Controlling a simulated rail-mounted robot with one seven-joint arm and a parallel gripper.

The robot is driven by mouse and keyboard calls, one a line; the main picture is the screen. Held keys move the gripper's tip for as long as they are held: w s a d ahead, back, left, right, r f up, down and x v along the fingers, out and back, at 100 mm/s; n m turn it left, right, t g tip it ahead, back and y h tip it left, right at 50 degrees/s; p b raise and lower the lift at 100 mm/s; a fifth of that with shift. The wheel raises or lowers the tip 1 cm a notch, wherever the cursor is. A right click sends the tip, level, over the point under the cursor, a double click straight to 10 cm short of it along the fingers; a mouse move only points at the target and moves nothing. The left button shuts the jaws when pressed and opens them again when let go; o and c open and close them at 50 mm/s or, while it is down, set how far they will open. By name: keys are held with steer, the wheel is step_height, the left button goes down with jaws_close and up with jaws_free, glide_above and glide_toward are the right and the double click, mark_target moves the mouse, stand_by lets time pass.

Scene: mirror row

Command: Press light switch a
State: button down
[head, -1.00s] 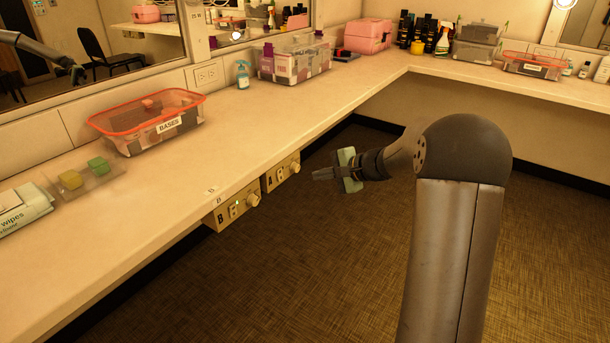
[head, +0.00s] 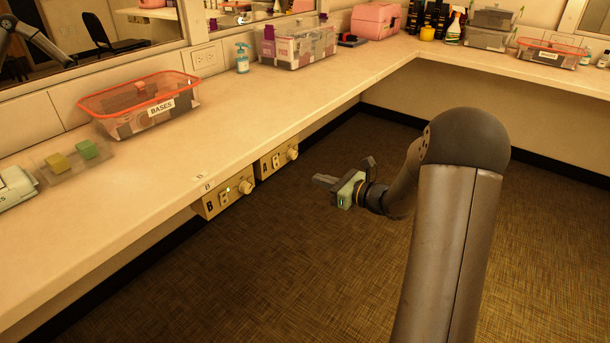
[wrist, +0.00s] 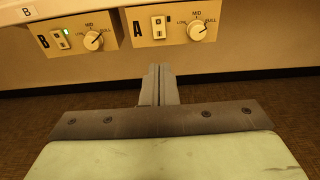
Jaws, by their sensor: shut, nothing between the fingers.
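Light switch a (wrist: 159,27) is a small rocker on the beige box marked A (wrist: 178,22), under the counter's front edge. Box A also shows in the head view (head: 277,161), with a round dial (wrist: 198,30) right of the switch. Box B (wrist: 78,36) hangs to its left, with its own switch (wrist: 60,39), a lit green light and a dial. My gripper (head: 318,180) is shut and empty, apart from the boxes. In the wrist view its fingertips (wrist: 158,68) point toward box A, just below switch a.
The counter (head: 100,210) overhangs the boxes. On it are a bin marked BASES (head: 128,125), two sponges on a clear tray (head: 70,168), a blue pump bottle (head: 242,60) and a clear makeup bin (head: 297,48). The carpeted floor (head: 290,270) around my arm is clear.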

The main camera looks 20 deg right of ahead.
steer(key=b, duration=0.3)
glide_toward(277, 166)
steer(key=x, duration=0.5)
steer(key=shift+w+f, duration=0.1)
steer(key=shift+x, duration=0.9)
steer(key=shift+f+b, duration=0.2)
steer(key=shift+b, duration=0.3)
steer(key=shift+w+a+r, duration=0.1)
steer(key=shift+w+r, duration=0.05)
steer(key=shift+r, duration=0.05)
steer(key=f+p+v, duration=0.2)
steer(key=f+v, duration=0.1)
steer(key=v, duration=1)
steer(key=shift+s+d+f, duration=0.15)
steer(key=shift+s+d, duration=0.25)
steer(key=shift+s, duration=0.05)
